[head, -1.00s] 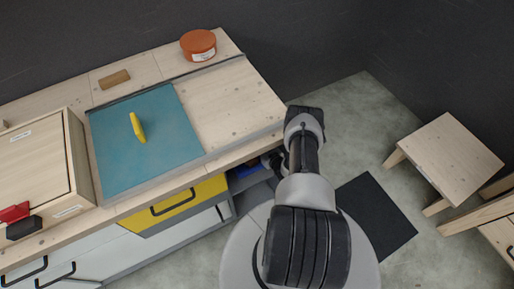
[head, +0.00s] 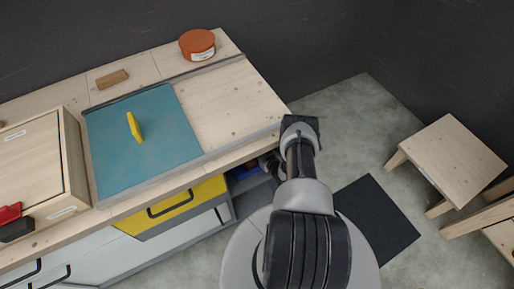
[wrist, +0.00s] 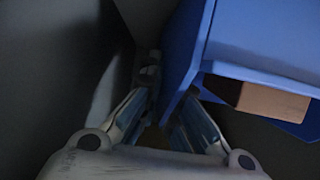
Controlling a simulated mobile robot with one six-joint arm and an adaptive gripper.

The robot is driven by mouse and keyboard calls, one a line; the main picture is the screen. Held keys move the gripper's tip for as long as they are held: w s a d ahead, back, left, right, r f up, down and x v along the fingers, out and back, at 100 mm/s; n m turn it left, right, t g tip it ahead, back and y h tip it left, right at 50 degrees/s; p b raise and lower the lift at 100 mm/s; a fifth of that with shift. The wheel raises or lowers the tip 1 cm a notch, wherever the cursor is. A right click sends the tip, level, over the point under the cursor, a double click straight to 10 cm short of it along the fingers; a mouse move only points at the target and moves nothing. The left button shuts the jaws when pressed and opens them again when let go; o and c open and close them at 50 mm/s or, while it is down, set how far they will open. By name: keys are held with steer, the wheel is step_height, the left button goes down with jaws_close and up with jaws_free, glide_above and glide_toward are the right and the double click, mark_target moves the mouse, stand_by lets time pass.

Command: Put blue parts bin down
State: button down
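The blue parts bin (wrist: 249,38) fills the upper right of the wrist view, close to the fingers. A wooden block (wrist: 272,102) shows inside it. My gripper (wrist: 168,103) has its fingers close together, one on each side of the bin's near wall, and looks shut on that wall. In the head view, a bit of blue (head: 243,172) shows in the open grey compartment beneath the worktop. My gripper (head: 274,161) is at that opening, mostly hidden by the worktop edge and my arm. The bin's underside contact is not visible.
The worktop (head: 235,105) overhangs the compartment. A yellow drawer (head: 178,203) is left of the opening. A teal board with a yellow handle (head: 135,128), an orange tub (head: 197,44) and a wooden box (head: 30,165) stand on top. A stool (head: 447,160) is at right.

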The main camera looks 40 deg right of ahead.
steer(key=c, duration=1.8)
jaws_free()
steer(key=shift+s+r, duration=0.25)
steer(key=p+v, duration=0.4)
steer(key=v, duration=0.7)
steer(key=shift+s, duration=0.25)
steer(key=shift+a, duration=0.15)
